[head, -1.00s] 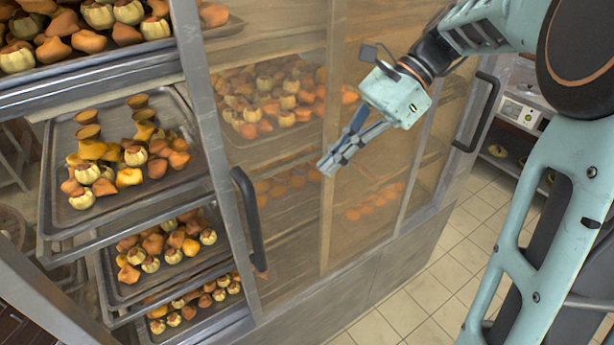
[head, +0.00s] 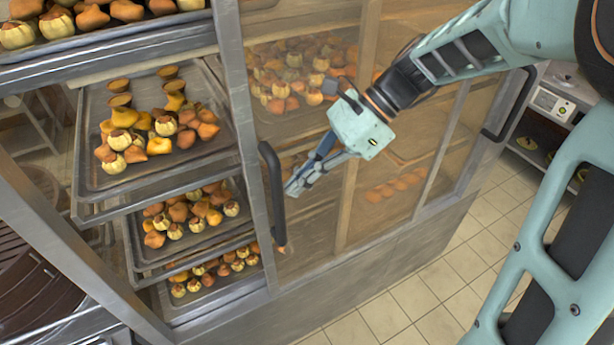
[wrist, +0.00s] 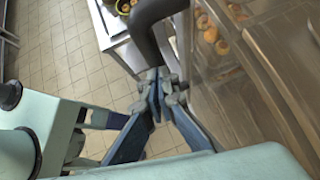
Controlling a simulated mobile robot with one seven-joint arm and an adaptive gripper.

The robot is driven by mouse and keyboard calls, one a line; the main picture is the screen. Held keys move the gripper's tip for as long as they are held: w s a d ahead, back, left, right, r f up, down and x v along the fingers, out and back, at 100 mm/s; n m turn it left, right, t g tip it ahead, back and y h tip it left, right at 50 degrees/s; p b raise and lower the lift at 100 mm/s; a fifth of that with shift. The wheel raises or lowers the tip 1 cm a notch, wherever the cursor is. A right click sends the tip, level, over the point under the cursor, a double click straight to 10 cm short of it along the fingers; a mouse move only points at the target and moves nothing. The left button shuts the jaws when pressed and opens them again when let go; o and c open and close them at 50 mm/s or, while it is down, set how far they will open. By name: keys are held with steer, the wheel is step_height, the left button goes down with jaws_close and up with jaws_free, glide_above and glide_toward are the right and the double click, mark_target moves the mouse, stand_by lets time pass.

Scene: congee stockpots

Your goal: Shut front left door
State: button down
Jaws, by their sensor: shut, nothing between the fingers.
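The front left door (head: 320,210) is a glazed panel in a metal frame. It stands at the right of an opening that bares the cabinet's trays. Its dark upright bar handle (head: 272,185) is on the panel's left edge. My gripper (head: 291,189) is shut and empty, in front of the glass just right of the handle, pointing left and down. In the wrist view, the fingertips (wrist: 160,80) are close to a dark curved handle (wrist: 155,22). I cannot tell whether they touch it.
Trays of pastries (head: 155,180) fill the open left side. Another dark handle (head: 510,105) is on the cabinet's right end. Clear tiled floor (head: 440,285) lies in front. A counter with a white appliance (head: 552,103) stands at the far right.

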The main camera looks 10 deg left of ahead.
steer(key=s+a+p, duration=0.1)
steer(key=s+a, duration=0.8)
steer(key=a, duration=0.3)
steer(key=s+a+p, duration=0.1)
steer(key=s+a, duration=0.8)
steer(key=a, duration=0.3)
steer(key=shift+a, duration=0.25)
steer(key=shift+r, duration=0.1)
steer(key=shift+w, duration=0.1)
